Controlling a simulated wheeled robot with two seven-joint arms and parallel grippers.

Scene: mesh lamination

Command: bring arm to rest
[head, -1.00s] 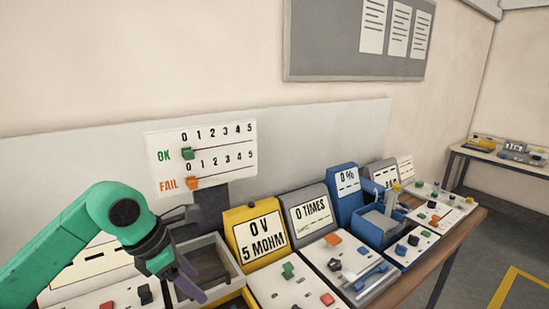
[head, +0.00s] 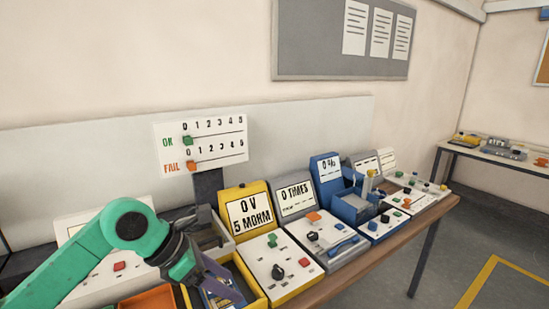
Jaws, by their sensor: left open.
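My left arm, green with a dark wrist, comes in from the lower left. Its left gripper (head: 215,284) is open, with its dark and purple fingers pointing down over a yellow-rimmed tray (head: 254,292) at the front of the bench. Something blue and yellow shows in that tray, partly hidden behind the fingers. I cannot tell whether the fingers touch it, but they are not closed on it. My right gripper is not in view.
A yellow meter (head: 250,212) reading 0 V, 5 MOHM stands right of the gripper. A counter (head: 293,198), a blue device (head: 326,176) and button panels follow along the bench. An OK/FAIL board (head: 203,142) stands behind. An orange bin (head: 150,300) is at the front edge. Floor at right is clear.

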